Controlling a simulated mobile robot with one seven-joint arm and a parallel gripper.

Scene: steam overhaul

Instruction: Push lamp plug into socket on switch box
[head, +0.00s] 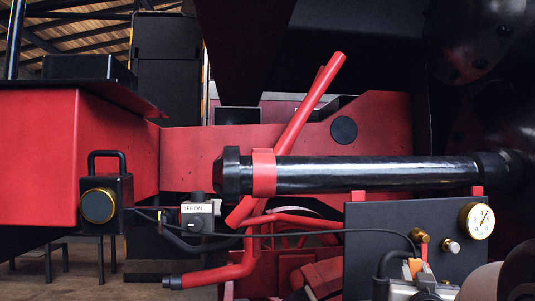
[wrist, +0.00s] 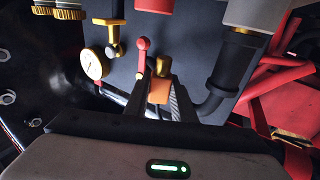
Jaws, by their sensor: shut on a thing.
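The orange plug (head: 414,267) is between the fingers of my gripper (head: 418,275), low at the right in the head view. It also shows in the wrist view (wrist: 159,91), between the two dark fingers, which are shut on it. A thin dark cable runs from the black lamp (head: 100,205) with a brass rim, at the left, across to the plug. The switch box (head: 196,218), with an OFF ON label and a dark knob, stands right of the lamp, far left of my gripper. I cannot make out its socket clearly.
A dark panel (head: 375,235) with a gauge (head: 477,220) and brass fittings stands behind my gripper. A red lever (wrist: 143,50) and a thick dark pipe (wrist: 228,75) are close by in the wrist view.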

